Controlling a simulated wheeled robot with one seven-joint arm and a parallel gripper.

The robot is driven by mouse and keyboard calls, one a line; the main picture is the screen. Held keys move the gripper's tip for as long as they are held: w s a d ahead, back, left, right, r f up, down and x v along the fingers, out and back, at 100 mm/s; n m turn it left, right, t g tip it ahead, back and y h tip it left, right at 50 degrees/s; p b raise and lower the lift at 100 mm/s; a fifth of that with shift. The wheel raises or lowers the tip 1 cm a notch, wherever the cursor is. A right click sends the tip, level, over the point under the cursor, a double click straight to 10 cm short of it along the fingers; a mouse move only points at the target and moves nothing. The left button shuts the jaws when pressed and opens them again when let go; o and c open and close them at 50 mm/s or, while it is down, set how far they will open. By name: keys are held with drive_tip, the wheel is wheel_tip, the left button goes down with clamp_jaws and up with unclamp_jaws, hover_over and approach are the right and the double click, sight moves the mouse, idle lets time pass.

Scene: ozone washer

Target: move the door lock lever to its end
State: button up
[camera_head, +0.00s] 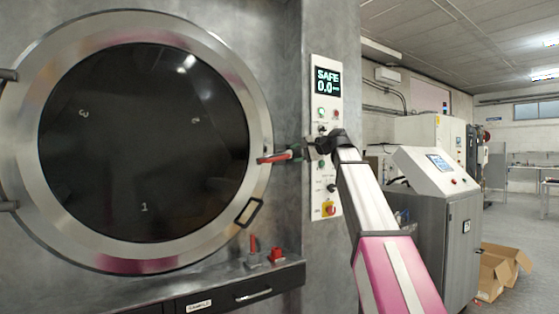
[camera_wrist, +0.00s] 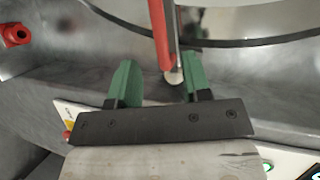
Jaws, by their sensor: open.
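The door lock lever, a red bar, shows at the right rim of the round door in the head view (camera_head: 273,158). In the wrist view the red lever (camera_wrist: 160,35) comes down from the top, with a round metal end (camera_wrist: 175,76). My gripper (camera_head: 297,152) is at the lever from the right. In the wrist view its two green fingers (camera_wrist: 156,80) are open, one on each side of the lever's end, with visible gaps. The lever's mount is partly hidden by my gripper in the head view. The round door (camera_head: 145,255) looks shut.
A control panel (camera_head: 328,85) reading "SAFE 0.0" is on the wall behind my gripper. A ledge (camera_head: 215,277) with red fittings (camera_head: 276,254) lies below the door. A black handle (camera_head: 250,212) is on the door's lower right rim. A grey console (camera_head: 440,225) stands at right.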

sight(282, 158)
drive_tip(key=x, duration=0.8)
drive_tip(key=shift+w+a, duration=0.2)
drive_tip(key=shift+a, duration=0.05)
clamp_jaws()
